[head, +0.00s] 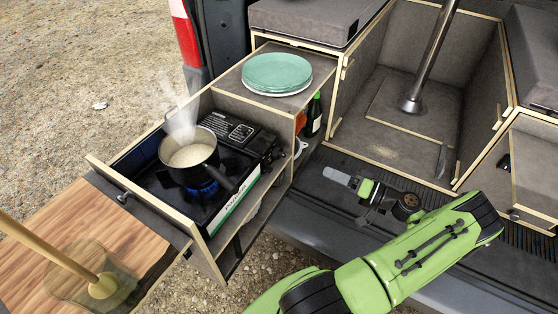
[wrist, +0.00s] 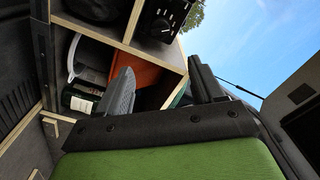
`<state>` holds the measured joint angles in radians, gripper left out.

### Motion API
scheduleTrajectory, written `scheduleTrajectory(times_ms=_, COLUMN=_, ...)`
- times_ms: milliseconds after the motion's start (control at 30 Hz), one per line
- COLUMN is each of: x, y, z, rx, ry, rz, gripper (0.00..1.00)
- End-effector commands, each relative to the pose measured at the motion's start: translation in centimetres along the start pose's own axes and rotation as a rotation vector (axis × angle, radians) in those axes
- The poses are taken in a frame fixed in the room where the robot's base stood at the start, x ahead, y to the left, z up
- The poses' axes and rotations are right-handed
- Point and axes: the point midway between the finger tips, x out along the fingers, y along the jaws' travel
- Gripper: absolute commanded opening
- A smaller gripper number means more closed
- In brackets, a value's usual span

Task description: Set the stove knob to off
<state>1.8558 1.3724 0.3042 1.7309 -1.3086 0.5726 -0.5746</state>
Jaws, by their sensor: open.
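The black camping stove (head: 160,180) sits in a pull-out wooden drawer at the left of the head view. A blue flame (head: 204,189) burns under a steaming dark pot (head: 193,156).
Green plates (head: 277,72) lie on the shelf behind the stove. A green bottle (head: 314,115) and an orange item (wrist: 135,78) are in the open cubby. A wooden board (head: 70,245) with a pale handled tool (head: 60,252) lies front left. A metal post (head: 430,55) stands in the van.

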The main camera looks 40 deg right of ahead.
Motion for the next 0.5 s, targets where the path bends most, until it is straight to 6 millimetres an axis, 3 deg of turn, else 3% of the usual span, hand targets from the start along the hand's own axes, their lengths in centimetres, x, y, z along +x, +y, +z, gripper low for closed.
scheduleTrajectory(times_ms=500, x=12.5, y=-0.2, z=0.2, rx=0.004, ry=-0.009, rz=-0.002, gripper=0.67)
